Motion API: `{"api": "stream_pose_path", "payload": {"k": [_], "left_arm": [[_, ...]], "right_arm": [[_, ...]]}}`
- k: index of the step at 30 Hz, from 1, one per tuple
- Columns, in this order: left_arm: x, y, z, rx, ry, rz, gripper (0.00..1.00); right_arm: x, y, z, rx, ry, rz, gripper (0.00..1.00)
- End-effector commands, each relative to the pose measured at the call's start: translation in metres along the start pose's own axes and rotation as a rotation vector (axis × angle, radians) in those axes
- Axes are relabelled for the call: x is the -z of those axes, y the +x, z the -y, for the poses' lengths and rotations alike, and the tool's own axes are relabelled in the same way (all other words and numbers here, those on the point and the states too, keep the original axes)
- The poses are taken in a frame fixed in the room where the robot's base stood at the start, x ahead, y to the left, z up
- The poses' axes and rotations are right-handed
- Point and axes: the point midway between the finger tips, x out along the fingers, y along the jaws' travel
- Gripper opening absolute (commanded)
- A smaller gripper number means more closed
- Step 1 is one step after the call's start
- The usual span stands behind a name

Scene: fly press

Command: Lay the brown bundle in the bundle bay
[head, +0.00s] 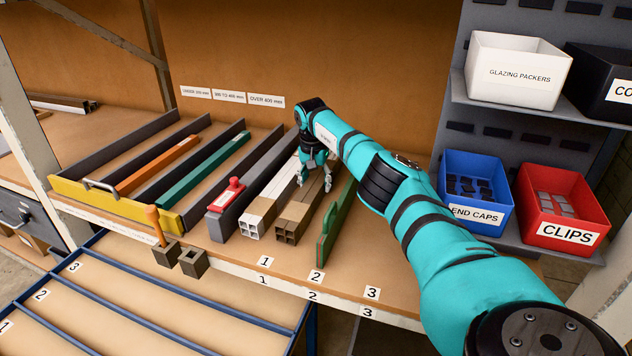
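The brown bundle (293,222) is a set of square tubes lying lengthwise on the bench, its open ends toward the front edge. The arm and gripper hide the bundle's far end. No place is marked by name as the bundle bay. My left gripper is not in view.
Grey dividers with an orange bar (158,166) and a green bar (205,167) stand at left behind a yellow front (115,205). A red clamp (228,195) sits on one divider. A blue-framed rack (150,305) lies below the front edge. Bins (562,208) stand at right.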

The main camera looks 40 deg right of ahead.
Motion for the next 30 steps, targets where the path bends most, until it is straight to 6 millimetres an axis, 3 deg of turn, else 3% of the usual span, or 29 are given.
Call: {"api": "stream_pose_path", "payload": {"k": [5, 16, 30], "left_arm": [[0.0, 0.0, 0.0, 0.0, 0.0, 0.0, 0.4], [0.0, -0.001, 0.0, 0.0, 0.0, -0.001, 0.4], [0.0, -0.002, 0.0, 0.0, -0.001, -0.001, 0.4]], "right_arm": [[0.0, 0.0, 0.0, 0.0, 0.0, 0.0, 0.73], [0.001, -0.01, 0.001, 0.002, -0.001, -0.002, 0.73], [0.001, -0.102, 0.0, 0.002, 0.0, -0.002, 0.73]]}}
